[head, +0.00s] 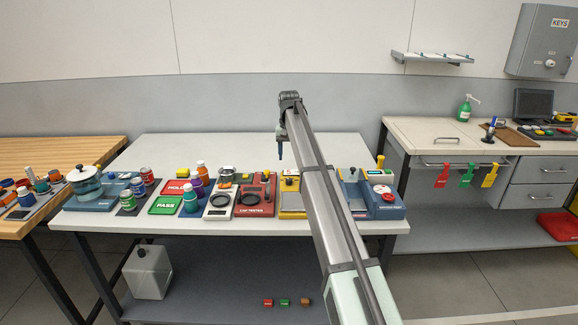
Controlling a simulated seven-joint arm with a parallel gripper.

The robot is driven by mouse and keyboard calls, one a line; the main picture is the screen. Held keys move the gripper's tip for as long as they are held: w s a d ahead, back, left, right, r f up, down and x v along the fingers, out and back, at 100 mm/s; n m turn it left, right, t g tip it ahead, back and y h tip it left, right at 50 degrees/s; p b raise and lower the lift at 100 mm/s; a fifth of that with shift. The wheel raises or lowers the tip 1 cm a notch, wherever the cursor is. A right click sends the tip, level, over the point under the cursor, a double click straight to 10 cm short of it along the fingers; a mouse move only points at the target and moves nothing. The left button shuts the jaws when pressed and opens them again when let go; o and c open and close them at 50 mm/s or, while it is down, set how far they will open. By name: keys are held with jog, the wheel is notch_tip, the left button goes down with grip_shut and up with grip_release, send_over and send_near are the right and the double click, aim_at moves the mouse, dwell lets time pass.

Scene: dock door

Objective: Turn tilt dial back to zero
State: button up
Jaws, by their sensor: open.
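My gripper (281,150) hangs at the far end of my arm, pointing down above the middle of the pale table. It is open and appears empty; its fingers are small and dark blue in this view. No dial is clearly marked as the tilt dial. A blue device (390,212) on the right end of the table carries a pale round face with red on it (382,189) and a yellow-topped post. Markings on both are too small to read.
A red tester (254,210), a white scale (219,213), a green PASS tray (165,206), a red HOLD tray (178,187) and several bottles crowd the table's front. The table's back half (220,148) is clear. A wooden bench (75,150) stands left, a drawer bench (420,131) right.

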jog(key=shift+r, duration=1.5)
